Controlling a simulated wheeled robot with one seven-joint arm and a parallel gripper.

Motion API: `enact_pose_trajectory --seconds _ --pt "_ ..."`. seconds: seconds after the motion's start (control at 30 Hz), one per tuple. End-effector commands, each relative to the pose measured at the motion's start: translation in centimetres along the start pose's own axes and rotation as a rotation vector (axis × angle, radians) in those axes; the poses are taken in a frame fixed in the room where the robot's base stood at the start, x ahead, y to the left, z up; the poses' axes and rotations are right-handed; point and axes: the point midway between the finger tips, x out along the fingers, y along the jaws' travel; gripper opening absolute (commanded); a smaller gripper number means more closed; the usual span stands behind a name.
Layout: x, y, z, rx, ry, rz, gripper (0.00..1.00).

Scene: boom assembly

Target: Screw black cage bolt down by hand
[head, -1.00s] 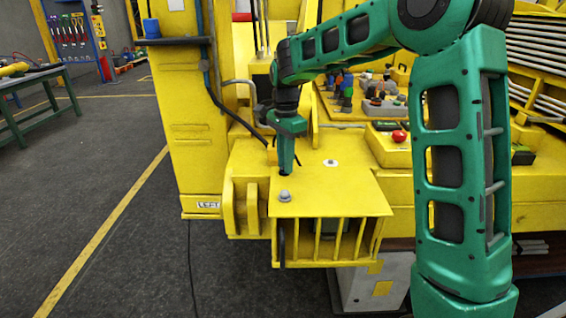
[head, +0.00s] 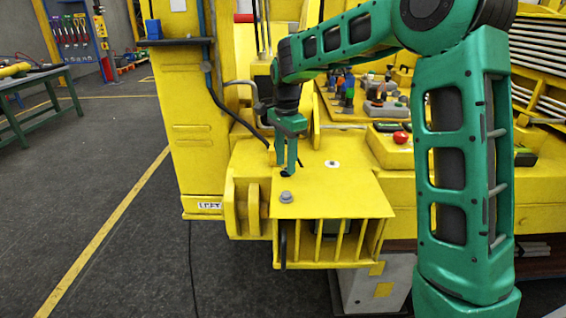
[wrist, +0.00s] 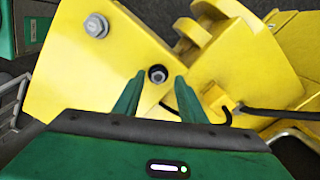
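The black cage bolt (wrist: 157,74) sits in the yellow cage top plate (wrist: 110,65), its dark round head seen between my fingertips in the wrist view. In the head view it is a small dark spot (head: 286,174) just below the fingers. How far it is screwed in cannot be told. My gripper (head: 286,170) points down over the bolt. In the wrist view its two green fingers (wrist: 155,82) stand apart on either side of the bolt head, with gaps; no contact shows.
A silver hex bolt (head: 287,197) stands on the plate nearer the front edge. A pale round fitting (head: 332,163) lies to the right. A black hose (wrist: 245,110) and yellow lugs (wrist: 205,32) are close by. A tray with a red knob (head: 400,137) is at the right.

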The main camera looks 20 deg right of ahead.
Motion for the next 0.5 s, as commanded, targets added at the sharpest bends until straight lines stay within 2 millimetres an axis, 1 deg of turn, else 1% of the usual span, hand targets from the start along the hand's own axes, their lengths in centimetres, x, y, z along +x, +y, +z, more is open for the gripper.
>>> enact_pose_trajectory --seconds 0.17,0.4,0.5 --pt "-2.7 -0.1 0.0 0.000 0.001 -0.004 0.38" --pt "-7.2 -0.3 0.1 -0.002 0.001 -0.005 0.38" --pt "-8.6 -0.3 0.1 -0.002 0.001 -0.005 0.38"
